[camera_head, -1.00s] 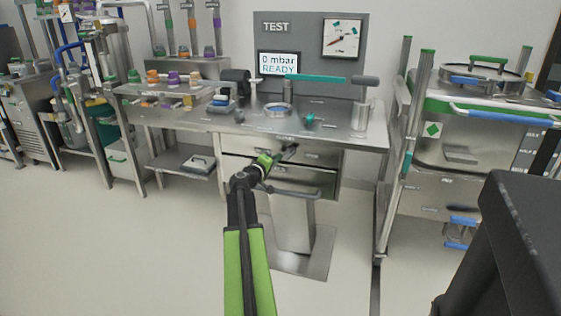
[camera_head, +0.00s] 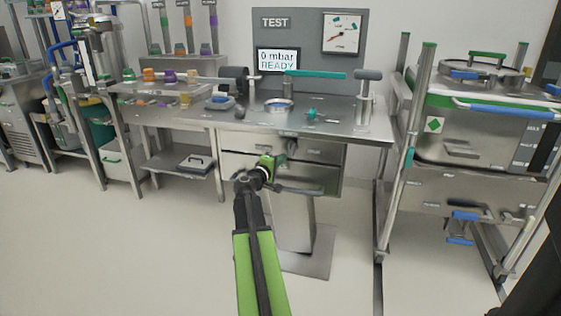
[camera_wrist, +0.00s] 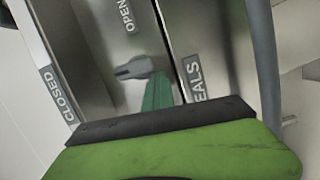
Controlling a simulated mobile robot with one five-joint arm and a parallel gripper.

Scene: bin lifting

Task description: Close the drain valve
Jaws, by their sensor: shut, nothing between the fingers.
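The drain valve's lever (camera_wrist: 158,92) shows in the wrist view as a green handle on a grey pivot, mounted on a metal front. An OPEN label (camera_wrist: 127,15) is above it and a CLOSED label (camera_wrist: 58,95) is to its left. The handle runs down from the pivot towards my gripper, and its lower end is hidden behind the gripper's black edge. My gripper (camera_head: 280,162) is shut and empty, in front of the test bench's drawers (camera_head: 316,150). I cannot tell whether it touches the handle.
The test bench (camera_head: 345,130) carries a round ring (camera_head: 279,105) and a small teal part (camera_head: 312,113). Its screen (camera_head: 278,61) reads 0 mbar READY. A steel trolley (camera_head: 455,190) stands at the right and shelving at the left. The floor at the front left is clear.

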